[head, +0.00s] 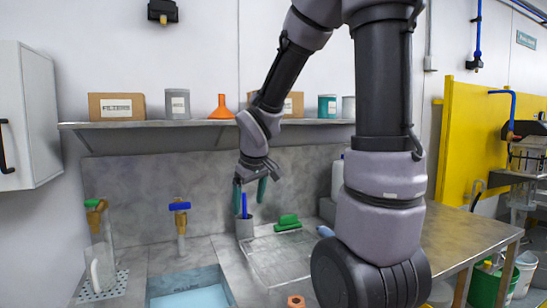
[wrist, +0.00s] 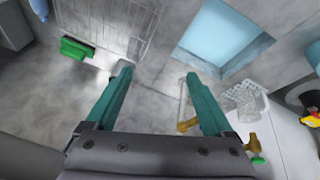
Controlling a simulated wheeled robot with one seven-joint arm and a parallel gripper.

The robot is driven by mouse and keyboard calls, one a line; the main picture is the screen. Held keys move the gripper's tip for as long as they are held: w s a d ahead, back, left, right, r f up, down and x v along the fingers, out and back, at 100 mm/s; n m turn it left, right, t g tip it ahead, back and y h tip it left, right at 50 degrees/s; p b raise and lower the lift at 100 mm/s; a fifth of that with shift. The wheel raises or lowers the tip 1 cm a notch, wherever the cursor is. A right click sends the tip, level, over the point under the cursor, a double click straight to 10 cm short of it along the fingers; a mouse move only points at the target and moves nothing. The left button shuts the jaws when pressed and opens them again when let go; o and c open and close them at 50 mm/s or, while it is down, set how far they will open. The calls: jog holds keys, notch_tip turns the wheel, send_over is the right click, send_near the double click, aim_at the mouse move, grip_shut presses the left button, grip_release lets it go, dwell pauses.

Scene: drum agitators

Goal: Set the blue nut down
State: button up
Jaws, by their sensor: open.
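My gripper (head: 250,194) is above the back of the counter, its two teal fingers pointing down and spread apart. In the wrist view the gripper (wrist: 159,75) is open, with nothing held between the fingertips. I cannot make out a blue nut in either view. An orange-brown nut (head: 296,301) lies at the front of the counter in the head view, partly cut off by the lower edge. A grey cup (head: 244,229) with a blue upright piece stands just below my gripper in the head view.
A sink basin (head: 190,291) is at the front left, with brass taps (head: 180,217) behind it. A green brush (head: 288,222) lies by the ribbed drainboard (head: 278,256). A shelf (head: 205,124) with boxes, tins and an orange funnel (head: 221,107) runs along the wall.

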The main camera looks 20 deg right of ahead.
jog(key=s+d+r+m+t+y, duration=0.1)
jog(key=s+r+m+t+y, duration=0.1)
jog(key=s+r+m, duration=0.6)
jog(key=s+r, duration=0.6)
jog(key=shift+s, duration=0.35)
